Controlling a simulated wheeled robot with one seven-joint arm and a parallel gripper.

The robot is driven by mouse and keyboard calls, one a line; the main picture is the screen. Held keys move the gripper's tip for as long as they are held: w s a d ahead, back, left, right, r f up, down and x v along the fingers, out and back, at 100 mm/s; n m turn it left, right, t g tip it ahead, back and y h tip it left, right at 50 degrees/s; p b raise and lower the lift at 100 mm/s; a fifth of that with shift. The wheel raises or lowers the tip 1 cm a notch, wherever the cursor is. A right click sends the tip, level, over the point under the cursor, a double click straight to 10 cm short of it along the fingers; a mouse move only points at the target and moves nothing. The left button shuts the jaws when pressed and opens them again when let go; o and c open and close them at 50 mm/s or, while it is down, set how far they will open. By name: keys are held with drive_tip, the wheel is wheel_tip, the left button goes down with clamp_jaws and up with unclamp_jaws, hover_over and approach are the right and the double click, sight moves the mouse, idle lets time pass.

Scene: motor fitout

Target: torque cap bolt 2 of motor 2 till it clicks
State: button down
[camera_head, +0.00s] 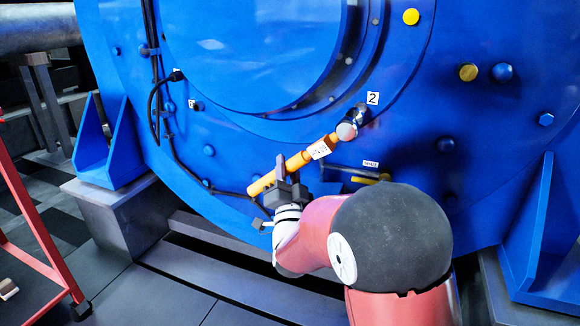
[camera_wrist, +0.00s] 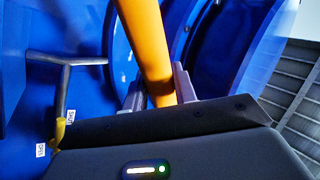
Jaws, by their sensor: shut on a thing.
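My gripper (camera_head: 281,178) is shut on the orange handle of a torque wrench (camera_head: 264,183). The wrench runs up and to the right across the blue motor face (camera_head: 280,118). Its silver head (camera_head: 347,130) is at a bolt position beside the label 2 (camera_head: 373,98). The bolt itself is hidden behind the head, so I cannot tell how fully the head seats on it. In the wrist view the orange handle (camera_wrist: 148,40) stands between my two fingers (camera_wrist: 158,92). A white tag with unclear writing (camera_head: 319,149) is on the wrench shaft.
A dark bar with a yellow end (camera_head: 368,179) is on the motor below the wrench, near a small label (camera_head: 370,164). Black cables (camera_head: 172,140) run down the motor's left side. A red frame (camera_head: 38,225) stands at the left. Dark floor tiles (camera_head: 175,298) lie clear in front.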

drive_tip(key=shift+s+r, duration=0.1)
drive_tip(key=s+a, duration=0.4)
drive_tip(key=s, duration=0.8)
drive_tip(key=s+a, duration=0.3)
drive_tip(key=s, duration=0.8)
drive_tip(key=shift+s+a, duration=0.35)
drive_tip(key=shift+a, duration=0.05)
